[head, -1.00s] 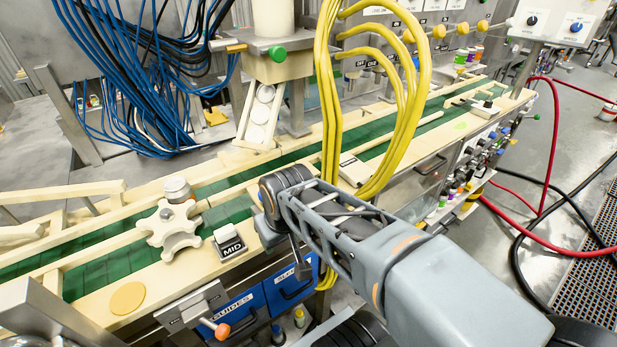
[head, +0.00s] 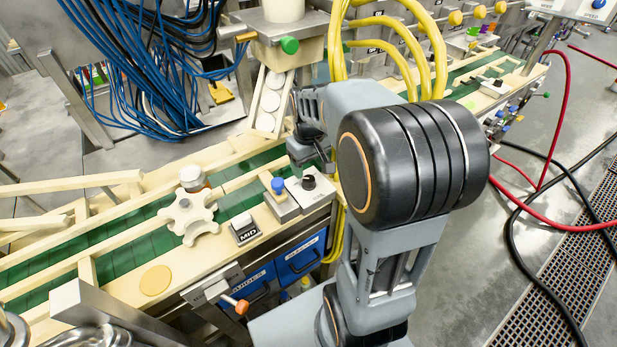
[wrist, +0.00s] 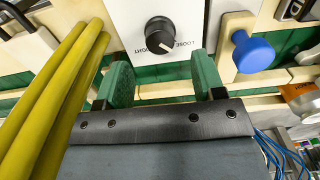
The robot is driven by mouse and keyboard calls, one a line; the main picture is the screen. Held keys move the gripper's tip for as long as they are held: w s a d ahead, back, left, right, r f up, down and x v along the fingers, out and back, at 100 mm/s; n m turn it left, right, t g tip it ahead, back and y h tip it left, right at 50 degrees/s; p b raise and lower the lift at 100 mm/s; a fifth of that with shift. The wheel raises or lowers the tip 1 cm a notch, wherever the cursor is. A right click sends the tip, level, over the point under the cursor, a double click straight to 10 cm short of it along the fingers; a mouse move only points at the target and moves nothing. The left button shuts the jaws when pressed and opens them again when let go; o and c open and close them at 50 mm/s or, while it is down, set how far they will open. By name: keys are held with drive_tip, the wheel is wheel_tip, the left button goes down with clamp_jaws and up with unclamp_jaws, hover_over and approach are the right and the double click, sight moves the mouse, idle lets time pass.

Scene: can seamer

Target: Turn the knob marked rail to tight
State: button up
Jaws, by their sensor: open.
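A black round knob (head: 308,182) stands on a light plate on the conveyor's near edge. In the wrist view the knob (wrist: 158,32) has a pale pointer aimed toward the lower right, near the word LOOSE. Another word, partly legible as TIGHT, is at its lower left. My gripper (head: 311,163) is over the conveyor just behind the knob. In the wrist view my gripper (wrist: 162,72) has its two green fingers apart, with the knob ahead of the gap and not between them.
A blue knob (wrist: 252,53) on a beige block stands close beside the black knob. Yellow hoses (wrist: 55,95) run close on the other side. A pale star handwheel (head: 188,216) and a MID block (head: 244,230) are farther left along the conveyor edge.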

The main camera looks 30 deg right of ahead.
sight(309, 179)
drive_tip(key=shift+f, duration=2.85)
drive_tip(key=c, duration=0.9)
